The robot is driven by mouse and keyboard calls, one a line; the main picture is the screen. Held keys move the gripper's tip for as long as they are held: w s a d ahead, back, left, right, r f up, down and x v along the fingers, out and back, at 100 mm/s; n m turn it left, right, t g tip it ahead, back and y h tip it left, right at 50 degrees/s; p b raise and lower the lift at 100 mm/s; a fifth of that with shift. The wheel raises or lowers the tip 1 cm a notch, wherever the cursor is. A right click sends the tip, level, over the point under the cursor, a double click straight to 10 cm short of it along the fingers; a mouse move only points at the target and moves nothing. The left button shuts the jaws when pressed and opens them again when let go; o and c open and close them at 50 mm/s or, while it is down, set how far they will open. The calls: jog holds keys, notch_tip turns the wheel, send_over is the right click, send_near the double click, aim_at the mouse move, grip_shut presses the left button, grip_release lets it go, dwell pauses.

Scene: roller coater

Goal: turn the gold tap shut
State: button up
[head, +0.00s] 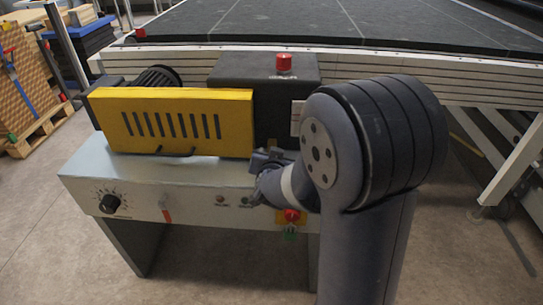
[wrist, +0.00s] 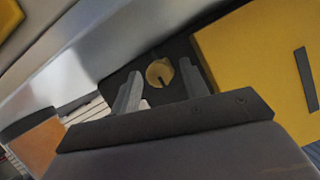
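The gold tap (wrist: 160,72) shows in the wrist view as a small round brass-coloured piece with a dark slot, against a dark surface. My gripper (wrist: 161,80) is open, with its two fingers apart and the tap showing between their tips. I cannot tell whether the fingers are level with the tap or short of it; no contact is clear. In the head view my gripper (head: 264,163) is beside the right end of the yellow guard, partly hidden by my arm. The tap is not visible in the head view.
The roller coater (head: 170,185) has a yellow slotted guard (head: 240,125), a black knob (head: 110,203) and a red button (head: 284,62) on a dark box. A red-and-yellow switch (head: 292,215) is below my gripper. A large dark-topped table (head: 300,22) stands behind.

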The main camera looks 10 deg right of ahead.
jog(key=shift+o, duration=0.4)
jog(key=p+v, duration=0.3)
jog(key=v, duration=0.7)
jog(key=shift+s+r, duration=0.15)
jog(key=shift+s, duration=0.2)
jog(key=shift+a, duration=0.1)
jog(key=b+x, duration=0.3)
jog(key=x, duration=0.8)
jog(key=shift+r+p, duration=0.1)
jog(key=shift+p, duration=0.2)
jog(key=shift+b, duration=0.35)
